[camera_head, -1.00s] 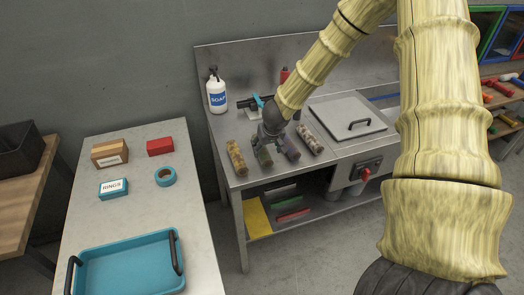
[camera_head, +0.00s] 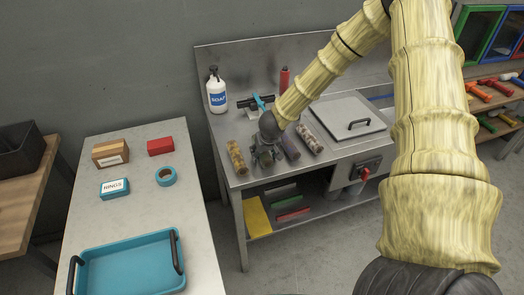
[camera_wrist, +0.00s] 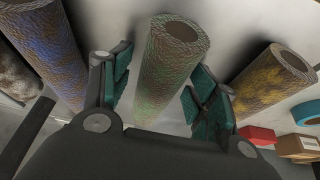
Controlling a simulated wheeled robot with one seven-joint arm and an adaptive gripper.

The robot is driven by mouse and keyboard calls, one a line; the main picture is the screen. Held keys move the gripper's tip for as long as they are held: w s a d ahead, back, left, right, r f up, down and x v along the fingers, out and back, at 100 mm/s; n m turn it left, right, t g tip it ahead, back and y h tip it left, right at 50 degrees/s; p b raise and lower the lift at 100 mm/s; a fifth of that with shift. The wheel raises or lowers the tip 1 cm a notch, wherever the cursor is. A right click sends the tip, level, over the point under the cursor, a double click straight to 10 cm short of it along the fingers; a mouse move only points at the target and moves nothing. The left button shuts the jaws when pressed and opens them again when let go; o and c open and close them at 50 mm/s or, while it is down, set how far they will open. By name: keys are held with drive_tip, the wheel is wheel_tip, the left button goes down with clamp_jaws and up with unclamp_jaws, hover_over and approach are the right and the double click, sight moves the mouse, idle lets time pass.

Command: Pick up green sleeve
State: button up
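The green sleeve (camera_wrist: 166,75) is a rough, hollow, green-flecked tube in the middle of the wrist view. My gripper (camera_wrist: 161,88) is open, with one teal-padded finger on each side of the sleeve. Gaps show between the pads and the sleeve. In the head view my gripper (camera_head: 264,154) is down at the steel bench, over the green sleeve's place, and mostly hides it.
A yellow-brown sleeve (camera_head: 236,157) lies left of my gripper. A bluish sleeve (camera_head: 290,148) and a pale speckled sleeve (camera_head: 309,139) lie to its right. A soap bottle (camera_head: 217,95) stands behind. A teal tray (camera_head: 130,268) is on the left table.

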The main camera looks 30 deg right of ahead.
drive_tip(key=c, duration=0.8)
drive_tip(key=shift+o, duration=0.2)
drive_tip(key=shift+r, duration=0.15)
